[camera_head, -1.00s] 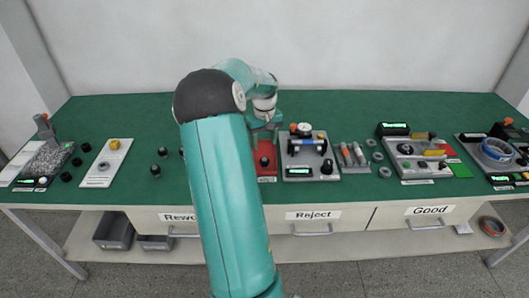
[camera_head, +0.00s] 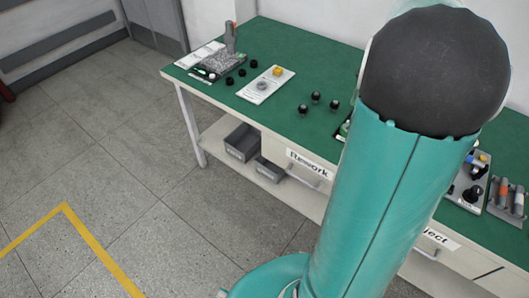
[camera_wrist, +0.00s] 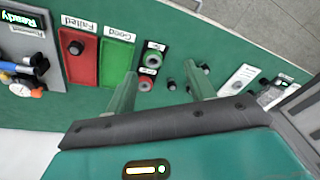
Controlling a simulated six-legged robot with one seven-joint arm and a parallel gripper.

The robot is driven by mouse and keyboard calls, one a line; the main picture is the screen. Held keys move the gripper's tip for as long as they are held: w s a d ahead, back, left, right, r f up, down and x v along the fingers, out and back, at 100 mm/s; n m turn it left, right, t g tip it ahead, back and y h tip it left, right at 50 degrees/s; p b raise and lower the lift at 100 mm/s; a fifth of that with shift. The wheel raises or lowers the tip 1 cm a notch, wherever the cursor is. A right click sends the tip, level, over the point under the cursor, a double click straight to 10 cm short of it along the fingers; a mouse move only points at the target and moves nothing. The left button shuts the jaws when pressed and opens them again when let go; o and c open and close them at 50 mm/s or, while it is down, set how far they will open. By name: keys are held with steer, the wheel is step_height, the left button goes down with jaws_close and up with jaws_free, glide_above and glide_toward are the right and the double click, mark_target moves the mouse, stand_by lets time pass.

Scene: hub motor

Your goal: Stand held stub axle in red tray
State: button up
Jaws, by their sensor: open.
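In the wrist view the red tray (camera_wrist: 82,64), labelled Failed, lies at upper left. A dark stub axle (camera_wrist: 75,48) appears to stand in it near the labelled end. In the head view my arm hides the red tray and the gripper.
A green tray (camera_wrist: 115,62), labelled Good, adjoins the red one. A fixture with rings (camera_wrist: 152,60) is beside it. Dark upright pieces stand on the bench, also in the head view (camera_head: 316,97). A grey station with a display (camera_wrist: 30,45) is at left.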

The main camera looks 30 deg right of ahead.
steer(key=s+a+r+n+t, duration=0.1)
steer(key=a+r+n, duration=0.15)
steer(key=a, duration=1.15)
steer(key=s+a+r+n+t, duration=0.15)
steer(key=a+r, duration=0.25)
steer(key=a, duration=1)
steer(key=s+a+f+n+t, duration=0.1)
steer(key=s+a+n, duration=0.1)
steer(key=s+a, duration=0.4)
steer(key=shift+a+f, duration=0.3)
steer(key=shift+a, duration=0.8)
